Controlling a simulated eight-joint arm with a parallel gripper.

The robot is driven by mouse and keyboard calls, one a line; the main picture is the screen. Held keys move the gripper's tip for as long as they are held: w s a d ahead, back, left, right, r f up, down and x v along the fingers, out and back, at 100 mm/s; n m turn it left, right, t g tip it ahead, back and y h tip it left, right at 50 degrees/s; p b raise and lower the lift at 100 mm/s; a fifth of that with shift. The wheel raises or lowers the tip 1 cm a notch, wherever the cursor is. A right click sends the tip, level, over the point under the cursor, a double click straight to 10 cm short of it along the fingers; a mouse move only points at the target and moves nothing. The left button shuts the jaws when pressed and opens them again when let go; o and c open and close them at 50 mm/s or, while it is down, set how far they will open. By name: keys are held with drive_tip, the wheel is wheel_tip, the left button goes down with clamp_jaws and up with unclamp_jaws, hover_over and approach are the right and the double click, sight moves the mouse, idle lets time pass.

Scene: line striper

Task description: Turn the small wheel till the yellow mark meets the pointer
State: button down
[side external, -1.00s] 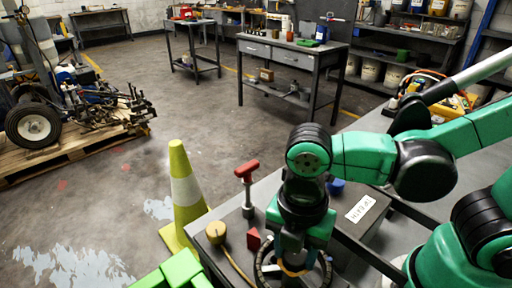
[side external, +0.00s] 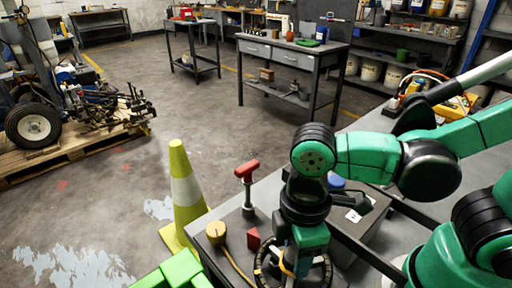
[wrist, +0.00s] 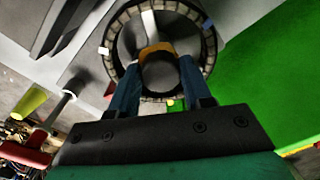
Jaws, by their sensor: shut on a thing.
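The small wheel, a dark ring with a ribbed rim (wrist: 209,48), lies below my gripper in the wrist view. It also shows at the bottom of the side view (side external: 327,268), partly hidden by my arm. My gripper (wrist: 158,65) has its two blue fingers shut on the dark round middle of the wheel, which has an orange-yellow band (wrist: 154,48). My gripper (side external: 290,262) points down in the side view. A small yellow patch (wrist: 170,102) shows at the rim's near side. I cannot tell which is the pointer.
A yellow-green cone (side external: 184,185) stands beyond. A bright green surface (wrist: 262,70) lies right of the wheel in the wrist view.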

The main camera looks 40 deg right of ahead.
drive_tip(key=m, duration=0.6)
drive_tip(key=shift+s+m, duration=0.1)
drive_tip(key=shift+m, duration=0.2)
drive_tip(key=m, duration=0.5)
drive_tip(key=shift+m, duration=0.4)
drive_tip(key=shift+c, duration=1.9)
unclamp_jaws()
drive_tip(key=shift+r, duration=0.15)
drive_tip(key=shift+r, duration=2.65)
